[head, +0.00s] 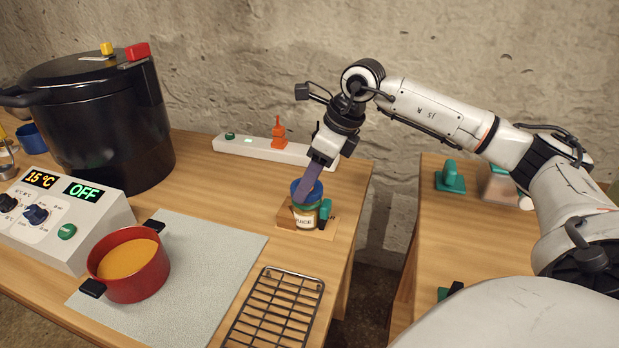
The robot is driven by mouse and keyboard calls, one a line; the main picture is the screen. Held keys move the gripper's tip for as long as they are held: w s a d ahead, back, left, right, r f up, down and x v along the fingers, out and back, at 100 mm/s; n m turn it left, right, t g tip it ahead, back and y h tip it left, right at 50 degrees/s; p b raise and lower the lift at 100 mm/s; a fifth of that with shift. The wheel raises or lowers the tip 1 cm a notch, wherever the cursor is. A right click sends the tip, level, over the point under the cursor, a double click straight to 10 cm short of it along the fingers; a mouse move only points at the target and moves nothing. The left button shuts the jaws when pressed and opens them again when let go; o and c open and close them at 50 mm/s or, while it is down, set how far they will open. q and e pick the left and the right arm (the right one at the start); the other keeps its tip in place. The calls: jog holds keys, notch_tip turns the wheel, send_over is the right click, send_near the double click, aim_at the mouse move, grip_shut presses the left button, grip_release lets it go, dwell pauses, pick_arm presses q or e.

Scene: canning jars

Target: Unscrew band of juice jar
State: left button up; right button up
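The jar (304,217) stands upright in a small wooden holder (287,216), with a green clamp piece (325,212) at its right side. It has a pale label whose small print I cannot read surely, and a blue band (296,188) around its top. My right gripper (305,191) reaches down from above with its purple fingers at the band. One finger crosses the front of the band. The other finger is hidden, so I cannot tell how tightly they close. My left gripper is not in view.
A red pot (133,283) with orange contents stands on a grey mat (210,262). A wire rack (276,311) lies at the front edge. A white strip with an orange lever (278,134) is behind the jar. A black canner (105,120) stands left. A gap separates the right table (450,235).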

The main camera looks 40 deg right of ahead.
jog(key=shift+n+y, duration=0.3)
jog(key=shift+n, duration=0.6)
jog(key=n+p, duration=0.1)
jog(key=n+g+p, duration=0.1)
jog(key=shift+w+d+r+n+y, duration=0.1)
jog(key=shift+w+r+n+y, duration=0.1)
jog(key=shift+n+y, duration=0.15)
jog(key=shift+f+n+g+y+p, duration=0.1)
jog(key=shift+n+g+y+p, duration=0.25)
jog(key=shift+n, duration=0.4)
jog(key=shift+f, duration=0.15)
jog(key=shift+r+n+g+p, duration=0.25)
jog(key=shift+n+p, duration=0.2)
jog(key=shift+n, duration=0.95)
jog(key=shift+f+n+g+y+p, duration=0.2)
jog(key=shift+n+g, duration=0.1)
jog(key=shift+n, duration=0.25)
jog(key=shift+f+n+g+y+p, duration=0.1)
jog(key=shift+n+g+p, duration=0.15)
jog(key=shift+n, duration=0.3)
